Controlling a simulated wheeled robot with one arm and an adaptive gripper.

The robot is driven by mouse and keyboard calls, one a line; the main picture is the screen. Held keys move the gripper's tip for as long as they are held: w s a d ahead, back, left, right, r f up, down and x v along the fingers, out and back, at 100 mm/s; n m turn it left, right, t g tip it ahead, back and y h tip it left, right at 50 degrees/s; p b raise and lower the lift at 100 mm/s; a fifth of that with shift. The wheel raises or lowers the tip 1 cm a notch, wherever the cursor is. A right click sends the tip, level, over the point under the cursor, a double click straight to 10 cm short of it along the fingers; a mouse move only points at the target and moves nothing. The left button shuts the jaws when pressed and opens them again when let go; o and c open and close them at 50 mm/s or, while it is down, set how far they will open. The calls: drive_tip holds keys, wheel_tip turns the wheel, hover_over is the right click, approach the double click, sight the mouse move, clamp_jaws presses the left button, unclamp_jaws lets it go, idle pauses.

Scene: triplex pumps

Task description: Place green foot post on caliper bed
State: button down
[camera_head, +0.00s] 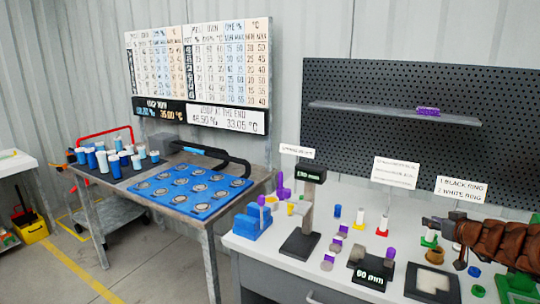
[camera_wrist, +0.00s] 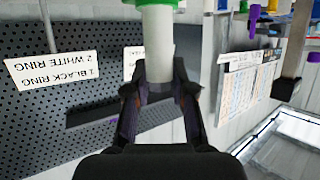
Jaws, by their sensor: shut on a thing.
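My gripper (camera_wrist: 160,95) is shut on a white post with a green foot (camera_wrist: 158,45), gripping its plain white part. The wrist view looks upside down, and the green foot is at its top edge. In the head view the white post with its green foot (camera_head: 429,239) shows at the right, by my gripper (camera_head: 440,228); I cannot tell whether the foot touches the bench. A black gauge marked 60 mm (camera_head: 372,272) lies on the bench, left of and nearer than the post. I cannot tell for certain which part is the caliper bed.
A tall black gauge stand (camera_head: 310,174) stands left on the white bench. Posts with a red foot (camera_head: 382,228) and a yellow foot (camera_head: 360,217) stand behind. A black block with a pale pad (camera_head: 432,283) and a brass-coloured cup (camera_head: 435,256) are close by.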

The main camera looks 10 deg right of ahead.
drive_tip(key=shift+s+d+r, duration=0.15)
drive_tip(key=shift+s+r, duration=0.1)
drive_tip(key=shift+s, duration=0.25)
drive_tip(key=shift+m+h, duration=0.5)
drive_tip(key=a, duration=0.4)
drive_tip(key=w+a, duration=0.1)
drive_tip(key=a, duration=0.7)
drive_tip(key=shift+w+a+r, duration=0.25)
drive_tip(key=shift+w+r, duration=0.1)
drive_tip(key=w+a+m+h, duration=0.1)
drive_tip(key=w+a, duration=0.1)
drive_tip(key=a, duration=1.2)
drive_tip(key=w+a+r+m+h, duration=0.1)
drive_tip(key=w+a, duration=0.1)
drive_tip(key=a, duration=1.3)
drive_tip(key=shift+w+r, duration=0.15)
